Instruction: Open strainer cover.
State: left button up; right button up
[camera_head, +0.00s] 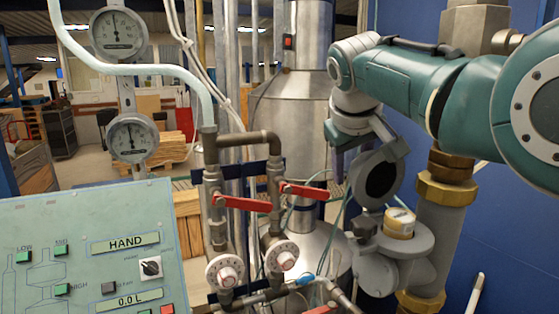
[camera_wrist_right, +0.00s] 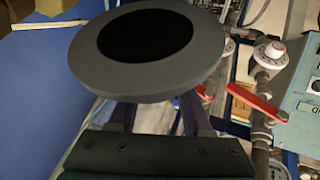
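The strainer cover (camera_head: 380,177) is a grey round lid with a dark inner face. In the head view it stands up, tilted open above the strainer body (camera_head: 375,271). A pale cylinder with a yellowish label (camera_head: 400,223) shows in the strainer's opening. My right gripper (camera_head: 343,155) is just behind and left of the cover, partly hidden by it. In the right wrist view the cover (camera_wrist_right: 145,45) hides the fingertips, and the fingers (camera_wrist_right: 158,112) stand apart. Contact with the cover cannot be made out. My left gripper is not in view.
Pipes with red lever valves (camera_head: 305,191) and round white dials (camera_head: 224,270) stand left of the strainer. A green control panel (camera_head: 95,250) is at the lower left. A thick pipe with brass fittings (camera_head: 447,190) rises at the right, before a blue wall.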

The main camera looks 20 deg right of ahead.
aim_at(351, 170)
jog(key=o, duration=0.3)
jog(key=shift+s+f, duration=0.15)
jog(key=shift+f, duration=0.05)
jog(key=shift+r, duration=0.1)
jog(key=shift+d, duration=0.1)
jog(key=shift+r, duration=0.15)
jog(key=shift+r, duration=0.2)
jog(key=b+v, duration=0.4)
jog(key=v, duration=0.4)
jog(key=shift+s+a+f, duration=0.1)
jog(key=shift+s+a, duration=0.05)
jog(key=shift+a, duration=0.05)
jog(key=shift+s+a+r, duration=0.15)
jog(key=shift+s+r, duration=0.1)
jog(key=shift+r, duration=0.25)
